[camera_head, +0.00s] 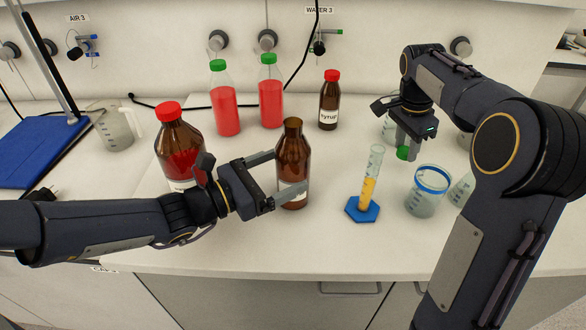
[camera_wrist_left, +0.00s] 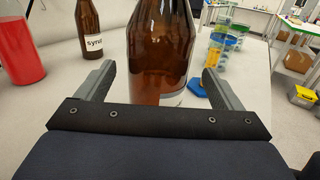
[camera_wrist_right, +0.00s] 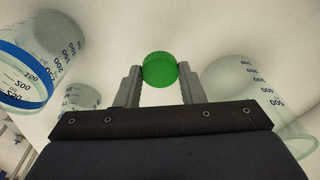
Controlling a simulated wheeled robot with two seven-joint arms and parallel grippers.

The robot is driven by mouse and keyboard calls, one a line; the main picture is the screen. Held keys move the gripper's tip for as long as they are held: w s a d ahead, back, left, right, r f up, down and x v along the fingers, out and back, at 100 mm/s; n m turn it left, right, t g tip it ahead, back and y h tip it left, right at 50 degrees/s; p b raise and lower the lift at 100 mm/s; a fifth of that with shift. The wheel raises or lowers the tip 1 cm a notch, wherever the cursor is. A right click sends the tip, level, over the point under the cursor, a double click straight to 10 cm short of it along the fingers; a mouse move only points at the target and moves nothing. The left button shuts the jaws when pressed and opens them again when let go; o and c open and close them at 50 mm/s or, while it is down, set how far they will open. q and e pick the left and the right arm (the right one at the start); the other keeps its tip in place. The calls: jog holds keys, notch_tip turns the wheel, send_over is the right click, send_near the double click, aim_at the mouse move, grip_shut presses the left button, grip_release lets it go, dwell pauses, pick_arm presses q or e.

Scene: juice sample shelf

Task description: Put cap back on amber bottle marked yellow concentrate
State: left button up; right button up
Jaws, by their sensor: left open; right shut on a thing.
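An uncapped amber bottle (camera_head: 293,165) stands upright on the bench, its label mostly hidden. My left gripper (camera_head: 284,176) is open with its fingers on either side of this bottle. In the left wrist view the bottle (camera_wrist_left: 162,55) stands between the spread fingers (camera_wrist_left: 160,85), with gaps to both. My right gripper (camera_head: 409,148) is shut on a green cap (camera_head: 403,153) and holds it above the bench. In the right wrist view the green cap (camera_wrist_right: 160,69) sits between the two fingertips (camera_wrist_right: 160,75).
A blue-based cylinder (camera_head: 362,209) with yellow liquid and a blue-ringed beaker (camera_head: 427,195) stand right of the bottle. Behind are a syrup bottle (camera_head: 329,101) and green-capped red bottles (camera_head: 226,106). A large red-capped bottle (camera_head: 178,140) is close left.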

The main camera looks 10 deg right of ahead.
aim_at(301, 161)
pick_arm(q)
jog(key=x, duration=0.5)
jog(key=shift+w+r+p, duration=0.15)
jog(key=shift+w+p, duration=0.05)
jog(key=shift+p, duration=0.2)
pick_arm(e)
jog(key=shift+r, duration=0.45)
